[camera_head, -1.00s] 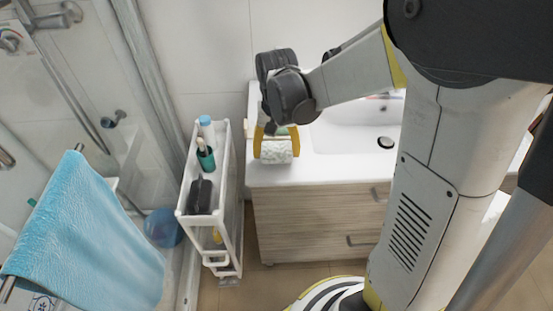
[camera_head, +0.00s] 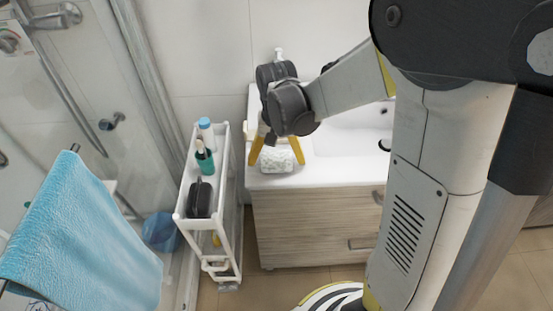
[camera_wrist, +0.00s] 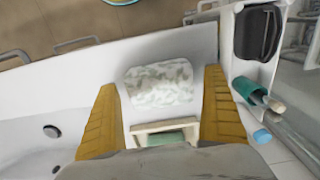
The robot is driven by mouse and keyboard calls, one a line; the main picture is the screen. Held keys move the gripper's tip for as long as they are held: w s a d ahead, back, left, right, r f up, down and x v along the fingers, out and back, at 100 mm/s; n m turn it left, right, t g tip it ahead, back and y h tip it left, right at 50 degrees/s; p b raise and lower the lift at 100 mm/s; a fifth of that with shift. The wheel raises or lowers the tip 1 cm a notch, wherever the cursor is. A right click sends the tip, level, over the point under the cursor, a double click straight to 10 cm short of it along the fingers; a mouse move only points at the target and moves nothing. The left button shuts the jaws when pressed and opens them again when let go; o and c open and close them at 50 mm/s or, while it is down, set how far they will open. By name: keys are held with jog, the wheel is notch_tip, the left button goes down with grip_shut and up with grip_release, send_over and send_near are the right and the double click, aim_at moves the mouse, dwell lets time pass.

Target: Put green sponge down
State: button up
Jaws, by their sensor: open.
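My gripper (camera_head: 276,163) is open at the left end of the white washbasin counter (camera_head: 320,178), its yellow fingers spread wide and pointing down. In the wrist view the gripper (camera_wrist: 160,82) has a finger on each side, with a gap between. A green flat patch, likely the green sponge (camera_wrist: 168,138), shows inside a small cream frame or dish (camera_wrist: 150,127) between the fingers, close to the palm; its lower part is hidden by my gripper. A white-grey mottled block (camera_wrist: 160,84) lies beyond it; it also shows in the head view (camera_head: 277,161).
A narrow white cart (camera_head: 183,214) stands left of the counter, holding a teal bottle (camera_head: 205,160), a blue-capped bottle (camera_head: 206,130) and a black item (camera_head: 201,199). A blue towel (camera_head: 80,240) hangs at the left. The basin (camera_head: 345,130) lies right of my gripper.

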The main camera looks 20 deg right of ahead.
aim_at(277, 158)
notch_tip(277, 158, up, 12)
jog(key=p, duration=0.4)
jog(key=s+r+n+t, duration=0.1)
jog(key=s+r+t, duration=0.2)
jog(key=s, duration=0.3)
jog(key=s+r+n+t, duration=0.2)
jog(key=s+t, duration=0.2)
jog(key=s, duration=0.2)
jog(key=shift+s+r+n, duration=0.25)
jog(key=shift+r+n, duration=0.05)
jog(key=shift+r, duration=0.1)
